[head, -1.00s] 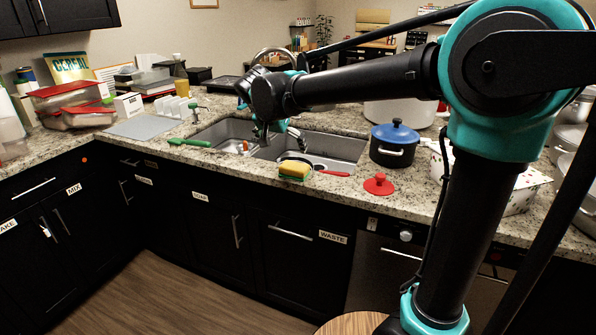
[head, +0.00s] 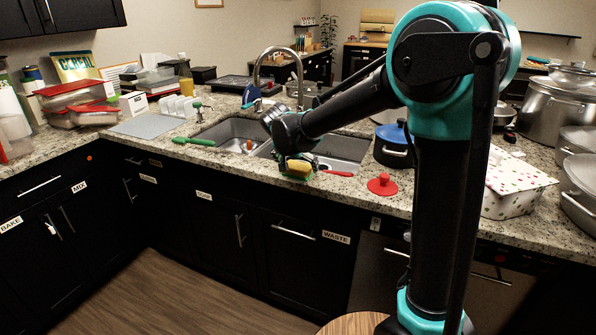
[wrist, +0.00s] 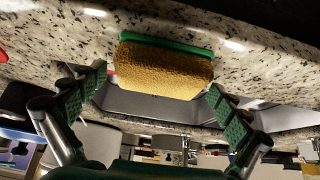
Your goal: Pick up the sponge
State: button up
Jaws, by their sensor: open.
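The sponge (head: 299,168) is yellow with a green layer and sits at the front edge of the sink on the granite counter. In the wrist view the sponge (wrist: 166,68) lies ahead, between the spread fingers, with its green layer at the top of the picture. My gripper (wrist: 160,105) is open, with green ridged pads on both sides of the sponge and a gap to each. In the head view my gripper (head: 296,158) is right at the sponge and hides part of it.
The double sink (head: 235,132) lies behind the sponge. A red-handled utensil (head: 338,173) is just right of it, then a red lid (head: 382,184) and a blue-lidded pot (head: 393,146). A green-handled utensil (head: 195,141) lies left. The tall faucet (head: 278,65) stands behind the sink.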

aim_at(298, 165)
jog(key=c, duration=1)
notch_tip(298, 165, up, 20)
dwell(0.3)
